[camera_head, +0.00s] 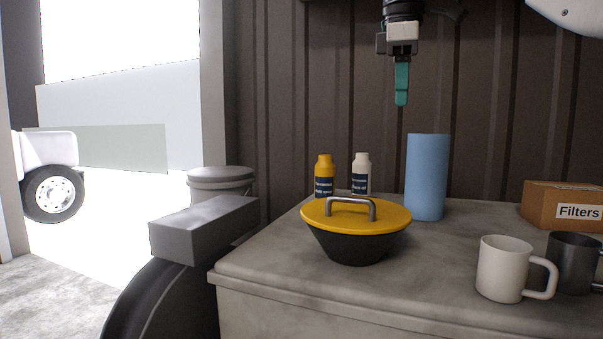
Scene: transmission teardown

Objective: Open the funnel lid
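The funnel (355,247) is a dark bowl shape standing on the grey worktop (300,268). Its yellow lid (325,218) lies on top and covers the opening. A grey bar handle (350,200) arches over the lid. My gripper (401,98) hangs in the air above and a little right of the lid, with its teal fingers pointing down. It is well apart from the handle. The fingers show edge-on as one piece, so I cannot tell whether they are open or shut. Nothing is seen hanging from them.
A yellow bottle (325,172), a white bottle (361,172) and a blue cylinder (427,178) stand behind the funnel. A white mug (502,270), a dark mug (573,263) and a Filters box (562,206) are at right. The worktop front is clear.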

